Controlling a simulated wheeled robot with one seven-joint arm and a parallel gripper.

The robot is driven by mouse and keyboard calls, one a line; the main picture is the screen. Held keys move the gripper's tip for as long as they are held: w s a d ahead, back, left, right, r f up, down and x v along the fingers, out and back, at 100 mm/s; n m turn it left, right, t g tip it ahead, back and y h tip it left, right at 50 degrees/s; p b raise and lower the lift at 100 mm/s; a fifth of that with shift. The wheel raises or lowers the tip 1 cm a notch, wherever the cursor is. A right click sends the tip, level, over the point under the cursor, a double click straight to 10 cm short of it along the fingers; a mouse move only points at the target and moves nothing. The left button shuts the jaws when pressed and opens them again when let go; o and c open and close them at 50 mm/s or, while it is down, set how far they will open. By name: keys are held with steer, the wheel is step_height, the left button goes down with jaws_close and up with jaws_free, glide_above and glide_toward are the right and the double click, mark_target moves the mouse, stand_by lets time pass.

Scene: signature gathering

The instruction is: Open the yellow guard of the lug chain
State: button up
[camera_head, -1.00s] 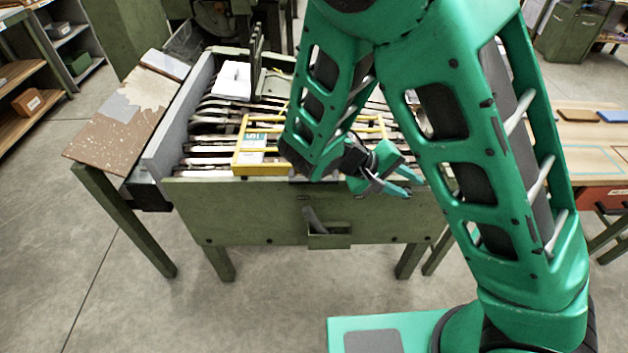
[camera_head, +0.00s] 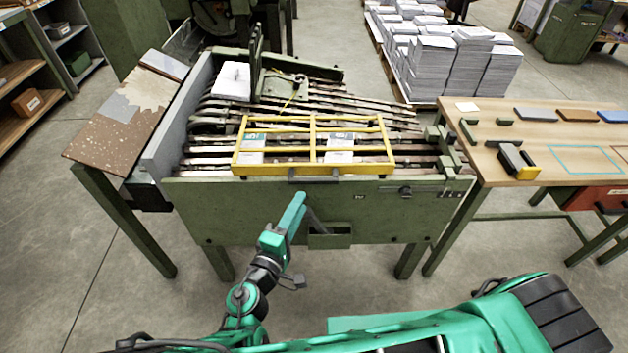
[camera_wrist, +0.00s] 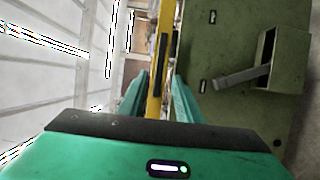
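The yellow guard (camera_head: 313,174) is a barred frame lying flat and shut over the lug chain (camera_head: 210,148) on the green machine. A dark handle (camera_head: 313,180) sits at the middle of its front edge. My gripper (camera_head: 299,197) is in front of the machine, just below and left of the handle, fingers pointing up towards it. In the wrist view my gripper (camera_wrist: 160,78) is open, its two teal fingers apart. The guard's yellow edge (camera_wrist: 167,20) and the dark handle (camera_wrist: 160,50) show in line with the gap between them. I cannot tell whether the fingers touch anything.
A small green box (camera_head: 330,238) with a grey lever juts from the machine's front panel. A wooden table (camera_head: 490,170) with small blocks stands at right. Paper stacks (camera_head: 440,65) stand behind. A speckled sloping board (camera_head: 115,125) is at left. The floor in front is clear.

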mark_target(312, 184)
steer(key=x, duration=1)
steer(key=shift+w+d, duration=0.1)
steer(key=shift+d, duration=0.05)
jaws_close()
